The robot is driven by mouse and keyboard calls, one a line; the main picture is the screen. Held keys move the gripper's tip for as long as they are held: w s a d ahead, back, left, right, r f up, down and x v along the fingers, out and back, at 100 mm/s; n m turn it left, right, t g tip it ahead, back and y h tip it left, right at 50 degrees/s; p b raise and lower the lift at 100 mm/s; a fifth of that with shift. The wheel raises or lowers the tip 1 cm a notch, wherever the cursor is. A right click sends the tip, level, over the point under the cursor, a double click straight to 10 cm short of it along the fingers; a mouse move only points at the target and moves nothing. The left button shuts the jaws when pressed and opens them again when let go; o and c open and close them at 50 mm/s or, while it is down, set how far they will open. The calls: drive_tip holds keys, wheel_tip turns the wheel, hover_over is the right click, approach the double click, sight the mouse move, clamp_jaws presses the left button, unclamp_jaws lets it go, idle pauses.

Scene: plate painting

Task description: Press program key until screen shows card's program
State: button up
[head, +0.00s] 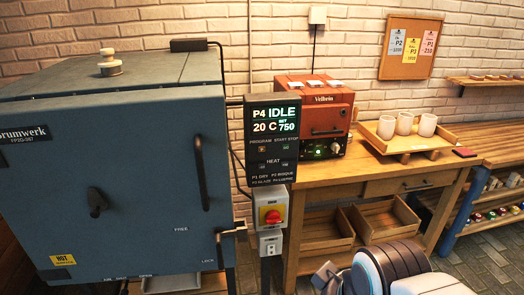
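The kiln controller (270,175) is a dark upright panel beside the blue kiln. Its lit screen (272,119) reads P4, IDLE, 20 C and SET 750. The program key (262,149) sits below the screen at left, under the word PROGRAM, beside the start/stop key (287,148). Three cards hang on the cork board: blue P2 (396,43), yellow P3 (411,48) and pink P1 (429,41); their small print is hard to read. My arm shows at the bottom. Its grey end part, perhaps my gripper (326,275), is below and right of the panel, apart from it.
The blue kiln (135,165) fills the left, door closed. A red-yellow rotary switch (272,216) is below the panel. A wooden bench (370,180) carries a small red kiln (312,105) and a tray (430,142) with three white cups. Tiled floor shows at lower right.

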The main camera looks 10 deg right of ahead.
clamp_jaws()
idle(1.4)
